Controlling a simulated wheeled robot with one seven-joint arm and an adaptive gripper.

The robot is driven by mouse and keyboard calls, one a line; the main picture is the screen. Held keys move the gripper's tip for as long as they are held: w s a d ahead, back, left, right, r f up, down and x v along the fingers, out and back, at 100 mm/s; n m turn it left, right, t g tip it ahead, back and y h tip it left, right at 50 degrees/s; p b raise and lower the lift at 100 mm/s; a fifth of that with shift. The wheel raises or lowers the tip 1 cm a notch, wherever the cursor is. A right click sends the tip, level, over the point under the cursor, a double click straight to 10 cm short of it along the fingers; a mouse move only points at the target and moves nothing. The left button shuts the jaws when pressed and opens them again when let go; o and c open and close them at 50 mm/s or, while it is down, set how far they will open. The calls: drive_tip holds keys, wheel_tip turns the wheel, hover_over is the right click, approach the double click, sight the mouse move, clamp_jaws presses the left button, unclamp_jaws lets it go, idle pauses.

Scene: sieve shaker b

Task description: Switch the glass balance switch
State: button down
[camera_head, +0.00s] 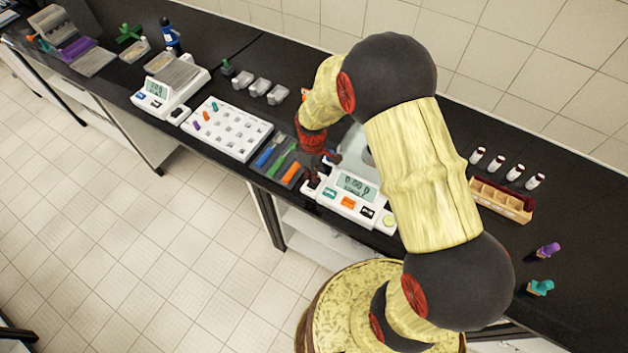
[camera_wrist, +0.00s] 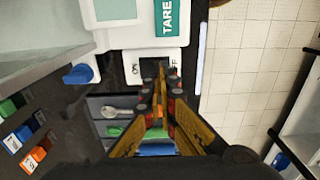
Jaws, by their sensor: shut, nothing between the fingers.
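The glass balance (camera_head: 345,197) stands on the black bench, white with a lit display and coloured buttons, its glass part largely hidden behind my arm. In the wrist view its white body with the green TARE button (camera_wrist: 170,17) is at the top. Below it is a white switch plate (camera_wrist: 136,57) with lettering on both sides of a dark switch (camera_wrist: 150,69). My gripper (camera_wrist: 161,78) is shut and empty, its tips at the switch and partly covering it. I cannot tell whether they touch it or which way it is set. In the head view my gripper (camera_head: 318,172) is at the balance's left end.
A dark tray (camera_head: 263,176) with coloured tools lies left of the balance, beside a white rack (camera_head: 228,130). A second balance (camera_head: 168,92) stands farther left. A wooden vial box (camera_head: 500,200) and several capped vials are to the right.

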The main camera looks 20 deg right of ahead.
drive_tip(key=shift+f+b, duration=0.85)
drive_tip(key=shift+f, duration=0.5)
idle(0.6)
drive_tip(key=shift+r+p, duration=2.15)
drive_tip(key=shift+r, duration=1.4)
